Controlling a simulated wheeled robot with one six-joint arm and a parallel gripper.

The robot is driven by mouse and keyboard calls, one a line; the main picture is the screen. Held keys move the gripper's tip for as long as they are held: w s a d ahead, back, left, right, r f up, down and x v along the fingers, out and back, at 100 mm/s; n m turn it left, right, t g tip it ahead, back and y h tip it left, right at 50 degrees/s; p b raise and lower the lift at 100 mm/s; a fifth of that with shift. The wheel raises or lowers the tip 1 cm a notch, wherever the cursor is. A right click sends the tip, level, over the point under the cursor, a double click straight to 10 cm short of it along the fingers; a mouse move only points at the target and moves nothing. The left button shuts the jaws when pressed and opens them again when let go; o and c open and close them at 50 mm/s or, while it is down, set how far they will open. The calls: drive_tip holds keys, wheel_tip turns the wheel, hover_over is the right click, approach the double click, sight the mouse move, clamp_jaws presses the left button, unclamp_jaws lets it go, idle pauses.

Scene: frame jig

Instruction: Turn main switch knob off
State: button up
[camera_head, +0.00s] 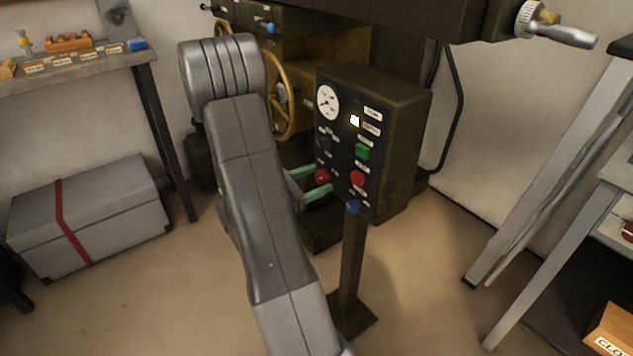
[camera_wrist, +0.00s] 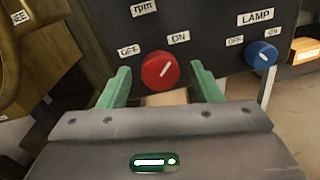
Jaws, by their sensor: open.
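The red knob (camera_wrist: 160,70) sits low on the dark control panel (camera_head: 340,130), between labels reading OFF and ON. Its white pointer line tilts up and right, toward ON. No label naming it the main switch is readable. The same red knob (camera_head: 322,175) shows small in the head view, close to the fingertips. My gripper (camera_wrist: 160,76) is open and empty, with one green finger on each side of the knob in the picture. Its green fingers (camera_head: 311,181) also show in the head view. I cannot tell whether they touch the knob.
A blue LAMP knob (camera_wrist: 262,55) is right of the red knob. The panel also bears a green button (camera_head: 362,151), a red button (camera_head: 357,178) and a dial (camera_head: 327,101). A yellow handwheel (camera_head: 282,95) stands behind my arm. A machine handle (camera_head: 560,32) juts out upper right.

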drive_tip(key=shift+w+d, duration=0.2)
drive_tip(key=shift+d, duration=0.1)
drive_tip(key=c, duration=1)
